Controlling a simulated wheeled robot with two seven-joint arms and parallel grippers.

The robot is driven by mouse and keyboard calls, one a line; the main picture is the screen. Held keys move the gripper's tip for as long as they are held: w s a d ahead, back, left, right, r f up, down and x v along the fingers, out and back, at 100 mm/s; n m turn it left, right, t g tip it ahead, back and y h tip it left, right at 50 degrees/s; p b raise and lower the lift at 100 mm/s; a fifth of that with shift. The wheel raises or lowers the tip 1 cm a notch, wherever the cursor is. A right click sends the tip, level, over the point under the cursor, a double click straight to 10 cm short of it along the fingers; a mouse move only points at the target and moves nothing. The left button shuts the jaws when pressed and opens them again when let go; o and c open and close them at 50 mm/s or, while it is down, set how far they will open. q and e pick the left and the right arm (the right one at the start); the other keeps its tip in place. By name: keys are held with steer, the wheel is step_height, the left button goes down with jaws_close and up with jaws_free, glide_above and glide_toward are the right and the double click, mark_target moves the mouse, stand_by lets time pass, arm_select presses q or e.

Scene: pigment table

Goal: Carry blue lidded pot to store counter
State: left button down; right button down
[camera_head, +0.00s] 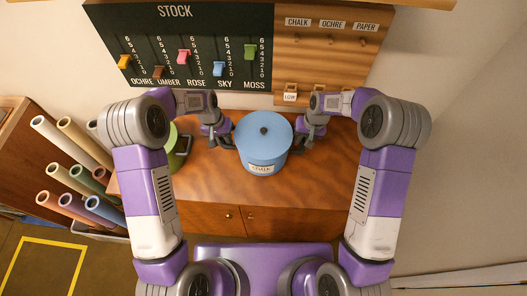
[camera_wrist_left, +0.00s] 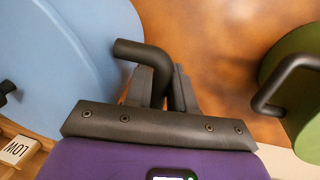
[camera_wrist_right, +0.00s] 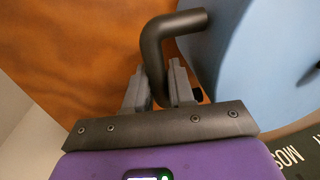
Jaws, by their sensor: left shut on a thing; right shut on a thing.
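The blue lidded pot (camera_head: 263,142) has a dark knob on its lid and a label reading CHALK. It is upright over the wooden counter (camera_head: 330,180); I cannot tell whether it touches the wood. My left gripper (camera_head: 221,139) is shut on the pot's left dark handle, which also shows in the left wrist view (camera_wrist_left: 150,58). My right gripper (camera_head: 307,138) is shut on the right handle, seen in the right wrist view (camera_wrist_right: 158,45).
A green pot (camera_head: 173,150) with a dark handle stands just left, partly behind my left arm. A STOCK board (camera_head: 180,45) with coloured sliders and a wooden panel (camera_head: 330,55) with hooks are on the wall. Rolled tubes (camera_head: 70,165) stand in a rack at left. The counter's right side is clear.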

arm_select(q)
steer(key=shift+w+r, duration=0.1)
steer(key=shift+r, duration=0.35)
arm_select(e)
steer(key=shift+w+r, duration=0.1)
steer(key=shift+r, duration=0.3)
